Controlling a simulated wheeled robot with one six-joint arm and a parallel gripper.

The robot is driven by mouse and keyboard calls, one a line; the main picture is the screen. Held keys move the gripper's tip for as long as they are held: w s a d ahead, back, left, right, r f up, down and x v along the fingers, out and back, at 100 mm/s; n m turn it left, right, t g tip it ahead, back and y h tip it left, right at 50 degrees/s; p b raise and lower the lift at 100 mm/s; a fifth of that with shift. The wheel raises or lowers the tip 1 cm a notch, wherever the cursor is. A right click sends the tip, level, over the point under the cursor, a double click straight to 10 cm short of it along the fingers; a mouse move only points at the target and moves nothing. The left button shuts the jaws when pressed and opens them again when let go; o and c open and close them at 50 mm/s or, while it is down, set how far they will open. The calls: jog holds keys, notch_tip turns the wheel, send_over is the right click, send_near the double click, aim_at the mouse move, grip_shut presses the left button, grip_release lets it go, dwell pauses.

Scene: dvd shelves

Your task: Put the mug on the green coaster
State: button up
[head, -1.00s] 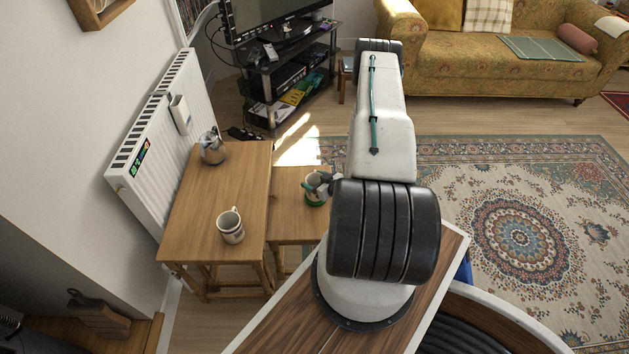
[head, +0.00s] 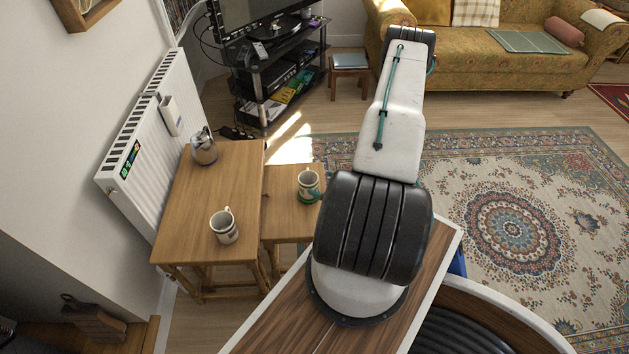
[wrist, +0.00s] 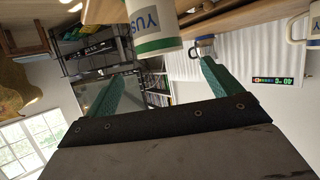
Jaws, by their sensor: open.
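A white mug (head: 308,182) with dark markings stands upright on the lower side table. A green edge, seemingly the green coaster (head: 308,200), shows around its base; the mug hides most of it. The wrist view appears upside down and shows a white mug with lettering and a green-blue band (wrist: 155,32), close by. My gripper (wrist: 160,78) is open, its two green fingers apart with nothing between them, and the mug is just beyond the fingertips. In the head view my arm hides the gripper.
A second mug (head: 224,227) stands on the taller wooden table (head: 190,215), with a metal kettle (head: 204,149) at its back corner. A white radiator (head: 150,130) is along the left wall. A black TV stand (head: 262,78) is behind the tables.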

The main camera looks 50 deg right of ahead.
jog(key=w+d+r+n+g, duration=0.1)
jog(key=w+d+r+g, duration=0.2)
jog(key=r, duration=0.5)
jog(key=w+d+r+n+g, duration=0.1)
jog(key=w+r+n+g, duration=0.1)
jog(key=w+r, duration=0.4)
jog(key=w+a+r+m+g+h, duration=0.15)
jog(key=a+r, duration=0.25)
jog(key=r, duration=0.6)
jog(key=w+a+r+n+g+h, duration=0.15)
jog(key=a+r, duration=0.25)
jog(key=r, duration=0.6)
jog(key=s+a+r+m+g+y, duration=0.1)
jog(key=s+a+r, duration=0.3)
jog(key=a+r, duration=0.35)
jog(key=s+a+r+m+g+y, duration=0.1)
jog(key=s+a+r, duration=0.3)
jog(key=a+r, duration=0.4)
jog(key=s+a+r+g+y, duration=0.1)
jog(key=s+a+r, duration=0.1)
jog(key=s+a, duration=0.5)
jog(key=s+a+r+g+y, duration=0.1)
jog(key=s+a+r, duration=0.1)
jog(key=s+a, duration=0.5)
jog(key=shift+s+r+y, duration=0.25)
jog(key=shift+s+y, duration=0.05)
jog(key=shift+s, duration=0.45)
